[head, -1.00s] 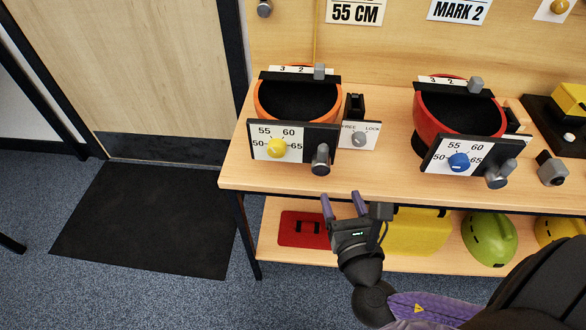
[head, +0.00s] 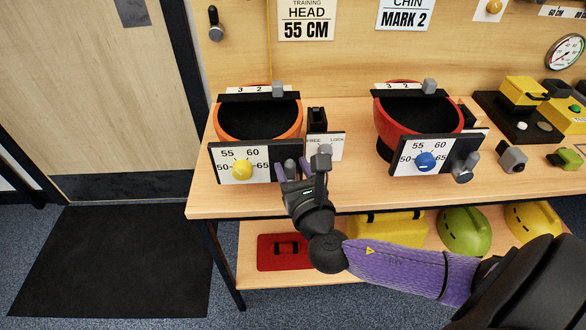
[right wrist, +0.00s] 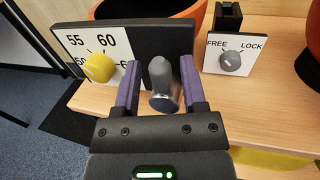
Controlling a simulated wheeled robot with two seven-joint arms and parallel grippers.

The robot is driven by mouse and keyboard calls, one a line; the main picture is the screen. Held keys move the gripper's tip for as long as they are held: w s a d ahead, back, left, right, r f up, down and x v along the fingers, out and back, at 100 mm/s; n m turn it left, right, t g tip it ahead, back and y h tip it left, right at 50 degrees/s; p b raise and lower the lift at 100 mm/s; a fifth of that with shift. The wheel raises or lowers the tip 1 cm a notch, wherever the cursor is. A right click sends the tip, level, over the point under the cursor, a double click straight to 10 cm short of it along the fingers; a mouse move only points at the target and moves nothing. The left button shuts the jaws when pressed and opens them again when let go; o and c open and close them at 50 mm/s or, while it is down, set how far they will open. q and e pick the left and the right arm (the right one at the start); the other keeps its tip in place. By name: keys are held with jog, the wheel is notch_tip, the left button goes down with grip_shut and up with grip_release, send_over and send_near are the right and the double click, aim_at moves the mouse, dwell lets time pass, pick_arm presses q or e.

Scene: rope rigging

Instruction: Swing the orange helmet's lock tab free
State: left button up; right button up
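The orange helmet (head: 226,124) stands on the bench at left, with a dial plate (head: 218,160) and yellow knob (head: 242,169) in front. A rounded grey peg (head: 290,168) sits at the plate's right end. It also shows in the right wrist view (right wrist: 163,86). My right gripper (head: 292,171) is open, one purple finger on each side of this peg; firm contact cannot be told. Right of it is a FREE/LOCK plate (right wrist: 257,50) with a grey round knob (right wrist: 231,62); its setting is unclear. My left gripper is out of view.
A red helmet (head: 393,126) with a similar plate and blue knob (head: 426,161) stands to the right. A lower shelf holds a red case (head: 270,254), a yellow case (head: 380,230) and green and yellow helmets. The floor at left is clear apart from a black mat (head: 110,260).

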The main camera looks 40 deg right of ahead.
grip_shut()
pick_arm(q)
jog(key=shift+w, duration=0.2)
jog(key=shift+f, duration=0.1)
pick_arm(e)
jog(key=shift+s+d+f+m+b, duration=0.3)
jog(key=shift+m+b, duration=0.25)
jog(key=shift+m, duration=0.25)
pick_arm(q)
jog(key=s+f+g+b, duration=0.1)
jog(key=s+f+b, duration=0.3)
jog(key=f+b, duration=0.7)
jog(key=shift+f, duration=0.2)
pick_arm(e)
jog(key=shift+s+d+f+m+t+h, duration=0.3)
jog(key=shift+d+f+m+h, duration=0.35)
jog(key=shift+m, duration=1.75)
jog(key=shift+s+d+f+m+t+h, duration=0.15)
jog(key=shift+s+d+f+m+h, duration=0.4)
jog(key=shift+m, duration=1.85)
jog(key=shift+s+d+f+m+t+h, duration=0.25)
jog(key=shift+d+f+m+h, duration=0.5)
jog(key=shift+m, duration=1.65)
jog(key=shift+a, duration=0.1)
